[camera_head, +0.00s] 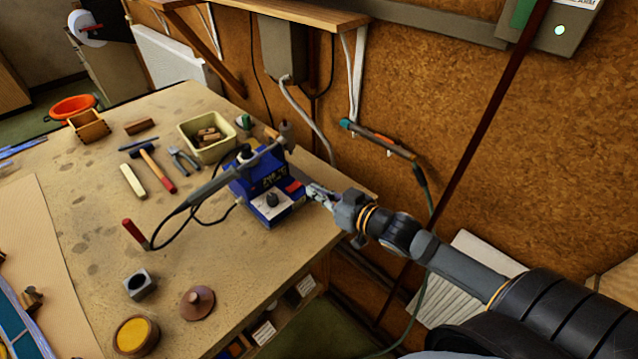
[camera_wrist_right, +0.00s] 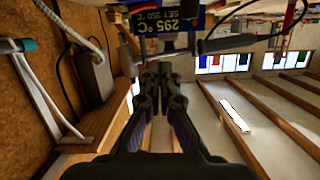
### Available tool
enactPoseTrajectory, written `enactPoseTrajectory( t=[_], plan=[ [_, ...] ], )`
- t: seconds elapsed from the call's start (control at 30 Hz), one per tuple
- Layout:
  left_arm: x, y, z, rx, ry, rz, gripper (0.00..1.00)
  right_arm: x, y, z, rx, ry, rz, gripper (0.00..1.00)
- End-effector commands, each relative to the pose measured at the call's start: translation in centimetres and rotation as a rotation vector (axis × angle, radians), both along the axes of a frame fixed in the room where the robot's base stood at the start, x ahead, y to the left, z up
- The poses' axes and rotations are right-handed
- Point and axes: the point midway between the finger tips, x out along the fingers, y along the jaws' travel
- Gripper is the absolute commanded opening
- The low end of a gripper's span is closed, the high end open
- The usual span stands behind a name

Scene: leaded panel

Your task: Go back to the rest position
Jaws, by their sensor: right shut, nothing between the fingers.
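My right gripper (camera_head: 316,191) is shut and empty. Its fingertips are at the right side of the blue soldering station (camera_head: 266,205), close to the red switch (camera_head: 294,187); I cannot tell whether they touch it. In the right wrist view, the shut fingers (camera_wrist_right: 160,72) point toward the station's lit display (camera_wrist_right: 165,22), which reads 295 °C. My right arm reaches in from the lower right. My left gripper is not in view.
The workbench (camera_head: 215,270) holds a hammer (camera_head: 157,168), pliers (camera_head: 184,159), a cream bin (camera_head: 208,136) and a yellow-topped pot (camera_head: 134,334). A cork wall (camera_head: 420,110) stands behind the bench.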

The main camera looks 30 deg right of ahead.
Motion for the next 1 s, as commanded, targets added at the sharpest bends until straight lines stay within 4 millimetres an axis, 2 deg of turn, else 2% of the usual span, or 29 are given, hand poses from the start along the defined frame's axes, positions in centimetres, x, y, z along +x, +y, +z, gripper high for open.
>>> enactPoseTrajectory(
  t=[0.03,0.1,0.67,0.77,0.83,1.0],
  plan=[
    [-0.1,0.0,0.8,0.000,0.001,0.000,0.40,-0.3,0.0,0.3,-0.002,0.003,0.003,0.00],
    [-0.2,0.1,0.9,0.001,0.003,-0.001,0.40,-0.5,-0.1,0.3,-0.001,0.002,0.004,0.00],
    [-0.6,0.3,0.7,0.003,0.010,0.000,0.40,-0.7,-0.2,-0.2,-0.005,0.008,-0.004,0.00],
    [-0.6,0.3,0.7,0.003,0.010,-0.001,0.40,-1.2,-0.9,-2.0,-0.050,0.077,-0.067,0.00],
    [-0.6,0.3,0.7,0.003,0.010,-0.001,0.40,-2.4,-1.8,-4.4,-0.114,0.177,-0.137,0.00],
    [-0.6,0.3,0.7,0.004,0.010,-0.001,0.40,-6.9,-3.4,-9.5,-0.256,0.464,-0.245,0.00]
  ],
)
